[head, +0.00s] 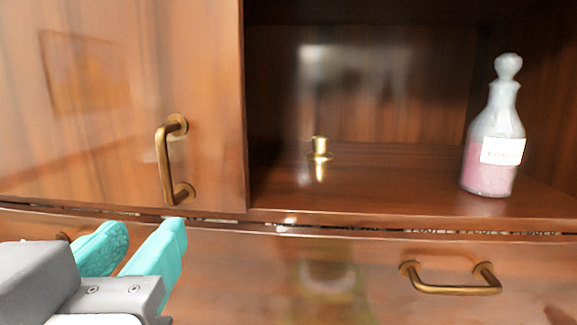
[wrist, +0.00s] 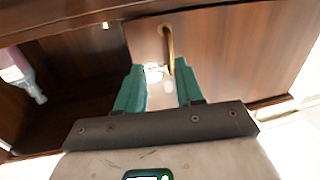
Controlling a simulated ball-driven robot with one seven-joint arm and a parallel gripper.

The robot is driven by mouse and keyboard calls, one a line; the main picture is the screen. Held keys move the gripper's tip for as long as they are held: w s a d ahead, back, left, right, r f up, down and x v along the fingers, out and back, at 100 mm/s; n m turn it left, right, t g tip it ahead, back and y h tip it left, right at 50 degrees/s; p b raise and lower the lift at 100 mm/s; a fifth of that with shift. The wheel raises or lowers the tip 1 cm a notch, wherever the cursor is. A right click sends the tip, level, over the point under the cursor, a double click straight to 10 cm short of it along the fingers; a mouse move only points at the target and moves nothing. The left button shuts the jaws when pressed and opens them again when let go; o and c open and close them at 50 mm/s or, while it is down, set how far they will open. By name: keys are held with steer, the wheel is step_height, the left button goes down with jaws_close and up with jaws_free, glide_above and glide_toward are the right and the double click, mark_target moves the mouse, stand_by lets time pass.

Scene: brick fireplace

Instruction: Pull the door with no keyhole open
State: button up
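A brown wooden door (head: 80,120) fills the left of the head view, with a vertical brass handle (head: 163,160) near its right edge. No keyhole shows on the visible part of the door. The door (wrist: 240,50) and its handle (wrist: 170,50) also show in the wrist view, where the picture is turned over. My gripper (head: 147,230) has two teal fingers, spread apart and empty, just below the handle in the head view. In the wrist view my gripper (wrist: 159,66) points at the handle, whose near end lies between the fingertip directions; contact cannot be told.
Right of the door is an open compartment holding a small brass piece (head: 320,150) and a glass bottle (head: 490,140) with pink contents. Below runs a drawer front (head: 240,270) with a brass handle (head: 450,287). The compartment's front middle is clear.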

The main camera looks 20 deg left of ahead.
mark_target(163, 165)
steer(key=shift+y, duration=0.4)
steer(key=w+a+r+p, duration=0.1)
steer(key=w, duration=0.1)
steer(key=w+a+r, duration=0.1)
steer(key=w+a, duration=0.1)
steer(key=w, duration=0.1)
steer(key=w+a+p, duration=0.1)
steer(key=w+a, duration=0.1)
steer(key=w, duration=0.1)
steer(key=shift+r+p, duration=0.35)
steer(key=shift+r, duration=0.05)
steer(key=shift+c, duration=0.4)
jaws_close()
stand_by(0.5)
